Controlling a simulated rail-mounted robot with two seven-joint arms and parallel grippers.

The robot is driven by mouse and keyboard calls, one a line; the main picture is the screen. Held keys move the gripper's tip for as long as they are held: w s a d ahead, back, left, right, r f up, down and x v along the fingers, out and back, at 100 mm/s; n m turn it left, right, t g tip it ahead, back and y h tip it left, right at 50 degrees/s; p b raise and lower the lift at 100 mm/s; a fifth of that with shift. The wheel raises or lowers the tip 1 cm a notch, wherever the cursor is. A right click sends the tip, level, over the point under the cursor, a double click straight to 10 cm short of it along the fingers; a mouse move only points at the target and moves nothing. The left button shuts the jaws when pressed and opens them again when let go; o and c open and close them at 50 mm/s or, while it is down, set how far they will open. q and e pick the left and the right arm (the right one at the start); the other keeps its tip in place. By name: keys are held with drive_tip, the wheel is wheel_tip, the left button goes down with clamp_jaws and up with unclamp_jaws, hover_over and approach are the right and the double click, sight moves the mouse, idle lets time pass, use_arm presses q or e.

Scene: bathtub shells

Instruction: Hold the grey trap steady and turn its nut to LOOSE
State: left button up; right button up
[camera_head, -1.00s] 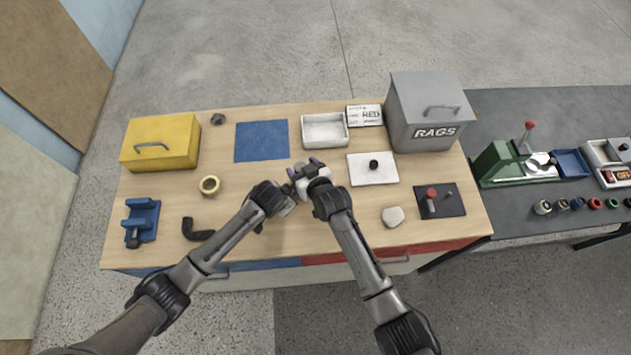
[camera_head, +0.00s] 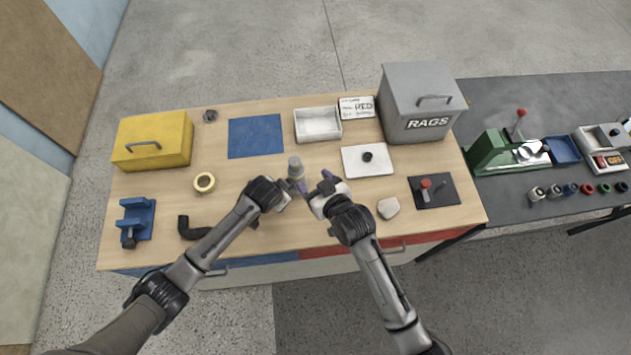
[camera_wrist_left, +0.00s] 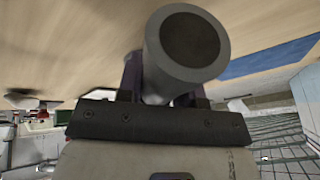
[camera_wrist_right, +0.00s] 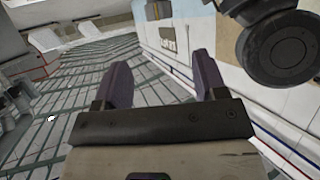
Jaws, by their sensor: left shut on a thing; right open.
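The grey trap (camera_head: 295,167) stands upright over the middle of the workbench, with a dull yellowish band near its lower part. My left gripper (camera_head: 294,187) is shut on it; in the left wrist view, the trap's round dark end (camera_wrist_left: 190,40) rises between the purple fingers. My right gripper (camera_head: 325,184) is just right of the trap, apart from it. Its purple fingers are open and empty in the right wrist view (camera_wrist_right: 160,80). I cannot make out the nut's marks or its setting.
A yellow box (camera_head: 150,160) and grey RAGS box (camera_head: 420,115) stand at the back corners.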

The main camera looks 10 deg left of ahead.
drive_tip(key=w+d+r+n, duration=0.1)
drive_tip(key=w+r, duration=0.3)
drive_tip(key=w+d+f+n+t+h, duration=0.1)
drive_tip(key=w+d+f+n+t, duration=0.1)
drive_tip(key=w+d+f+n, duration=0.45)
drive_tip(key=m+g+y, duration=0.3)
drive_tip(key=g+y, duration=0.2)
drive_tip(key=y, duration=0.3)
approach(300, 165)
drive_tip(key=x, duration=1.2)
drive_tip(key=shift+r, duration=0.15)
